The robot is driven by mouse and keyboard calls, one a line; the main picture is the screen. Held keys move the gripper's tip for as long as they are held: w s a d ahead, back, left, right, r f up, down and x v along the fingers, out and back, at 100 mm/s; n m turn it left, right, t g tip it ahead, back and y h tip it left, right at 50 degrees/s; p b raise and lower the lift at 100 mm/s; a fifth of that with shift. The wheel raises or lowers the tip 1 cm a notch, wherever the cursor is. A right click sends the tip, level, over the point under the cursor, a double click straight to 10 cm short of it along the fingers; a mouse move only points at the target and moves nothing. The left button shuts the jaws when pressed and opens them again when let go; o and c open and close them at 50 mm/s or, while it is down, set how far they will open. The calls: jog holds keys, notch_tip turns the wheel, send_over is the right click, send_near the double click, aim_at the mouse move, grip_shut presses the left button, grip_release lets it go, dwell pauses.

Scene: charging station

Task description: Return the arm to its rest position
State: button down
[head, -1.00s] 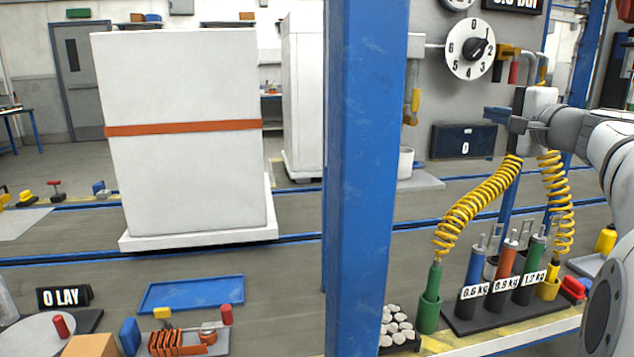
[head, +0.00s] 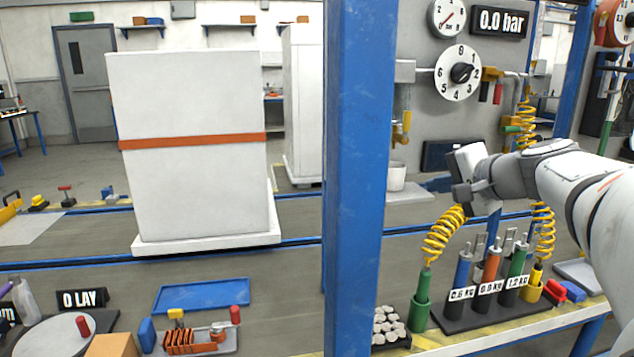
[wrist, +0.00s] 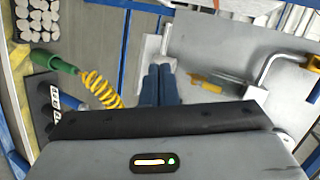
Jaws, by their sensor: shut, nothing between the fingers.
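My gripper (head: 462,177) is at the right in the head view, in front of the grey panel and above the bench with the labelled cylinders. In the wrist view its two blue fingers (wrist: 158,86) are together with nothing between them. In the head view the fingers are mostly hidden behind the wrist body. My arm reaches in from the right edge.
A blue post (head: 360,180) stands left of my arm. Yellow coiled hoses (head: 443,232) hang close to my gripper. Labelled cylinders (head: 491,268) stand in a rack below it. A dial (head: 458,72) sits on the panel behind. A wrapped white pallet load (head: 195,190) stands at left.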

jog(key=s+a+f+n+g+h+p, duration=0.1)
jog(key=s+a+f+n+g+p, duration=0.35)
jog(key=s+a+p, duration=0.45)
jog(key=s+f+n+g+h+p, duration=0.2)
jog(key=s+n+p, duration=0.1)
jog(key=s, duration=0.4)
jog(key=s+d+f+n+g+h+p, duration=0.1)
jog(key=s+f+n+g+h+p, duration=0.1)
jog(key=s, duration=0.6)
jog(key=shift+d+n+g+h+p, duration=0.3)
jog(key=shift+n+g+p, duration=0.2)
jog(key=shift+p, duration=0.25)
